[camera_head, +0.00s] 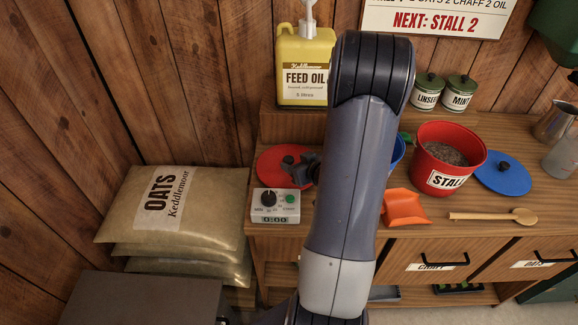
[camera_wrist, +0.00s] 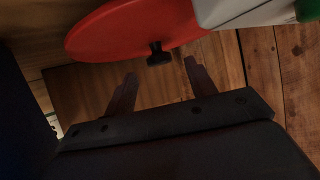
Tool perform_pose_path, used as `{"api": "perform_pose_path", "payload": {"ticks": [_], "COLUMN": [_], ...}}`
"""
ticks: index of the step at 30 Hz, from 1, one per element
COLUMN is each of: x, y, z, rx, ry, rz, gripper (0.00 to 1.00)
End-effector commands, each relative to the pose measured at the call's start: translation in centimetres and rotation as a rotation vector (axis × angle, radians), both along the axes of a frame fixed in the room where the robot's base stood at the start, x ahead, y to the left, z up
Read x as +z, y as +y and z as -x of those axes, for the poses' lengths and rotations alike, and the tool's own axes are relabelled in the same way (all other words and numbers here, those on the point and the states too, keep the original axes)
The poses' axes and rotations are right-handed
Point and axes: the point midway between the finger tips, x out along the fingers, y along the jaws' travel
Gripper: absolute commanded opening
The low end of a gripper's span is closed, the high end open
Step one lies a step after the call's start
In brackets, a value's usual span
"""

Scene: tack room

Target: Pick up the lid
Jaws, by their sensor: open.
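A red round lid (camera_head: 270,168) with a dark knob lies at the left end of the wooden bench top. In the wrist view the red lid (camera_wrist: 112,32) fills the top, with its black knob (camera_wrist: 159,54) near the gap between my fingers. My gripper (camera_head: 298,168) is over the right part of this lid in the head view. In the wrist view my gripper (camera_wrist: 160,78) is open and empty, fingers apart, with the knob just beyond the tips. My arm hides part of the bench.
A timer box (camera_head: 276,206) stands just in front of the red lid; it also shows in the wrist view (camera_wrist: 240,10). A yellow feed oil jug (camera_head: 304,62) stands behind. A red bucket (camera_head: 430,138), orange scoop (camera_head: 404,208) and wooden spoon (camera_head: 485,216) lie to the right.

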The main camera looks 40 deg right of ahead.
Motion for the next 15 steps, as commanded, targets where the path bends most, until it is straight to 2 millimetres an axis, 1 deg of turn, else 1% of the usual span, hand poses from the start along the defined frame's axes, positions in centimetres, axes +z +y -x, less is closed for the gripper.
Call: {"api": "perform_pose_path", "payload": {"ticks": [9,12,15], "x": [-1.7,-2.1,-2.3], "y": [-0.3,-0.3,-0.3], "z": [-3.4,-4.2,-4.5], "rx": [0.003,0.002,0.001], "ry": [0.002,0.001,0.0], "rz": [-0.001,0.0,0.0], "gripper": [0.53,0.53,0.53]}}
